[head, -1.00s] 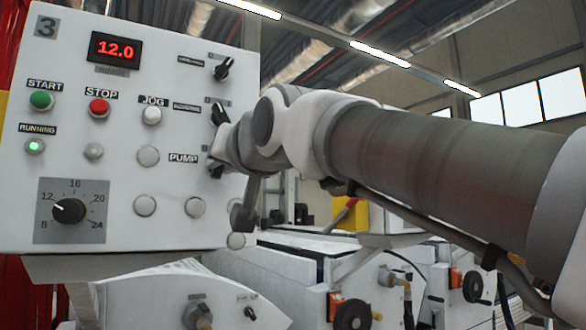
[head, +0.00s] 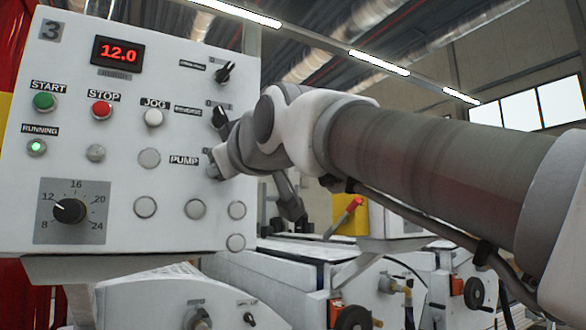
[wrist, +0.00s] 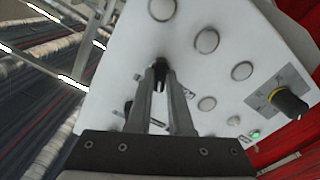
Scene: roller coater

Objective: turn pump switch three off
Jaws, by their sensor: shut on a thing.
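The control panel (head: 120,185) marked 3 fills the left of the head view. Its PUMP label (head: 184,160) shows just left of my gripper (head: 214,167). In the wrist view, my gripper's two fingers (wrist: 161,82) are closed around the black pump switch (wrist: 160,66) on the white panel face. The fingers hide most of the switch, and I cannot read its pointer or marks. In the head view the switch is hidden behind the gripper.
Two black switches, upper (head: 224,73) and lower (head: 219,117), sit above the pump switch. START (head: 43,101), STOP (head: 102,109) and JOG (head: 153,117) buttons are at left. A round dial (head: 69,211) sits lower left. The green running light (head: 37,147) is lit.

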